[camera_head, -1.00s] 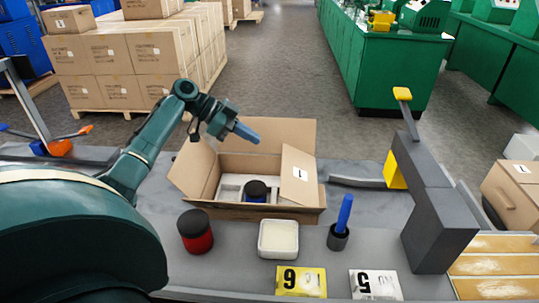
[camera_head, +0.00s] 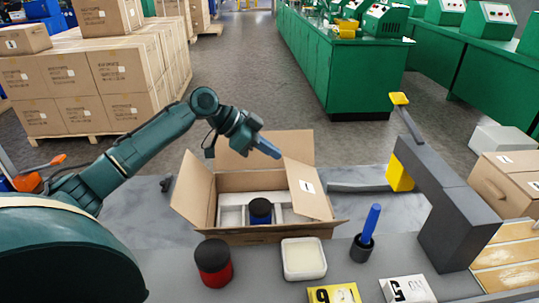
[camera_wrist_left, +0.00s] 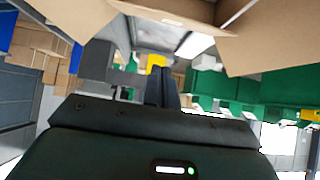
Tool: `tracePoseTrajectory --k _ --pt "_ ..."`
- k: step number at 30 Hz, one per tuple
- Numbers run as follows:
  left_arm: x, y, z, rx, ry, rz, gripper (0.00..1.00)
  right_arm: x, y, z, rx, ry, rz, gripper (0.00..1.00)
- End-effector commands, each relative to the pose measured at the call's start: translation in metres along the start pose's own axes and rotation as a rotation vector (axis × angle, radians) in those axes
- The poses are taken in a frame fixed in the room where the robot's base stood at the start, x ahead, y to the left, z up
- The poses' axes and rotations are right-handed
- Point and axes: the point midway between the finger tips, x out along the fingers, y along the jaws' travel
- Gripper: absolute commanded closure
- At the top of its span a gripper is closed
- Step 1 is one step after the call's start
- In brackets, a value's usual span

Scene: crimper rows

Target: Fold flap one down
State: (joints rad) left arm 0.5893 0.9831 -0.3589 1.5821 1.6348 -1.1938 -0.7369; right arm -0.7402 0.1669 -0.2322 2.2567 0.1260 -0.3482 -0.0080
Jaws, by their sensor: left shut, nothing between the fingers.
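Flap one (camera_head: 309,188), the cardboard flap with a white "1" label, stands up at the right side of the open box (camera_head: 284,234), leaning inward. The left flap (camera_head: 194,190) and far flap (camera_head: 270,143) are raised too. My left gripper (camera_head: 270,149) is shut and empty above the box, its blue-grey fingertips close to flap one's upper left corner. I cannot tell whether they touch. My right gripper is not in view.
A black-lidded jar (camera_head: 260,211) sits in a white insert inside the box. In front stand a red jar (camera_head: 213,265), a white dish (camera_head: 303,259) and a cup with a blue-handled tool (camera_head: 363,246). A dark press with a yellow-tipped lever (camera_head: 440,200) stands at right.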

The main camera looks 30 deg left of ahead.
Motion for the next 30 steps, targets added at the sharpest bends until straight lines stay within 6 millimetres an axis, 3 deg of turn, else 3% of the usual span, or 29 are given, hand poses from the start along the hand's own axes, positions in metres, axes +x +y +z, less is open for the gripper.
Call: tracePoseTrajectory --k 11,12,18,30 --pt "0.081 0.001 -0.001 0.0 0.002 0.003 1.0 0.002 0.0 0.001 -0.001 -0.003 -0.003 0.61" --pt "0.08 -0.001 0.011 -0.003 -0.003 0.0 1.0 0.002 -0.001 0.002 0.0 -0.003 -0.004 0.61" --pt "0.085 -0.001 0.034 -0.001 -0.001 -0.001 1.0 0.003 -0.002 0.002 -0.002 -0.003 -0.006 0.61" --pt "0.086 0.0 0.039 0.0 0.0 -0.001 1.0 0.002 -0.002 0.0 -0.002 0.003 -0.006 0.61"
